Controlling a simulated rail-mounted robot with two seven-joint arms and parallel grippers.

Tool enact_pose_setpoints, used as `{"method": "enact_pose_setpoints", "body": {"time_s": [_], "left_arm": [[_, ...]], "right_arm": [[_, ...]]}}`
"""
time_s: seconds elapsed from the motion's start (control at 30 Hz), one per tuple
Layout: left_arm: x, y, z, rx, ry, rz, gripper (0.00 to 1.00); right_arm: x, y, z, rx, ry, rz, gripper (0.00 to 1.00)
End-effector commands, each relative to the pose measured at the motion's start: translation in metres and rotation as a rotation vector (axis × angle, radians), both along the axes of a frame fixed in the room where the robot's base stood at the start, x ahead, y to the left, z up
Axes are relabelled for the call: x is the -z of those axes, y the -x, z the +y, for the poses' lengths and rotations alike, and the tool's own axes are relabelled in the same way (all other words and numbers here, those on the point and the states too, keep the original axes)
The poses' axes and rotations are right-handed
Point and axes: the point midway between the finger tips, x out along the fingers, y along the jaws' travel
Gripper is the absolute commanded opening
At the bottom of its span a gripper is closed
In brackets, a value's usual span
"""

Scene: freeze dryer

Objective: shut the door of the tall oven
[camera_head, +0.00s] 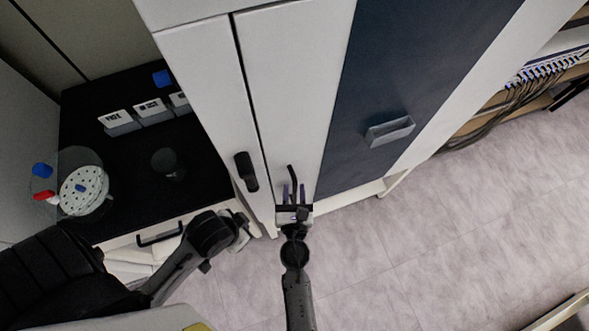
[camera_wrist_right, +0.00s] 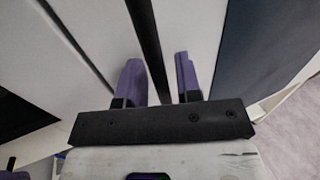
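A tall white cabinet with two white door panels stands at the centre, and I take it to be the tall oven. Its right white door (camera_head: 290,80) carries a slim black handle (camera_head: 291,178). A narrow dark seam separates it from the left white panel (camera_head: 205,90); I cannot tell if the door is slightly ajar. My right gripper (camera_head: 294,192) is at this handle. In the right wrist view, its purple fingers (camera_wrist_right: 158,85) are apart, one on each side of the black handle (camera_wrist_right: 148,45), with gaps visible. My left gripper (camera_head: 242,230) is low beside the cabinet, its fingers unclear.
The left panel has its own black handle (camera_head: 246,171). A dark blue panel (camera_head: 400,80) with a grey handle (camera_head: 389,131) is to the right. A black counter (camera_head: 120,170) with bottles and a round rack (camera_head: 84,190) is at left. The floor (camera_head: 460,240) at right is clear.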

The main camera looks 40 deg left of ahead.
Motion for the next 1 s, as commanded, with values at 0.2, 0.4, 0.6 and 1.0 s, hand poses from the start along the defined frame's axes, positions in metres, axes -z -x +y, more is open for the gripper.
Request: {"method": "enact_pose_setpoints", "body": {"time_s": [0.2, 0.4, 0.6, 1.0], "left_arm": [[-0.001, 0.000, -0.003, -0.004, 0.010, 0.000, 0.00], [-0.001, 0.000, -0.005, -0.008, 0.017, 0.000, 0.00], [-0.001, 0.000, -0.005, -0.008, 0.017, 0.000, 0.00], [-0.003, 0.001, -0.001, 0.001, 0.003, 0.002, 0.00]], "right_arm": [[-0.003, 0.001, 0.002, -0.005, -0.004, -0.002, 0.36], [-0.004, 0.001, 0.002, -0.005, -0.006, -0.003, 0.36], [-0.004, 0.002, 0.002, -0.005, -0.007, -0.004, 0.36], [-0.001, 0.051, -0.036, -0.005, -0.001, 0.000, 0.36]]}}
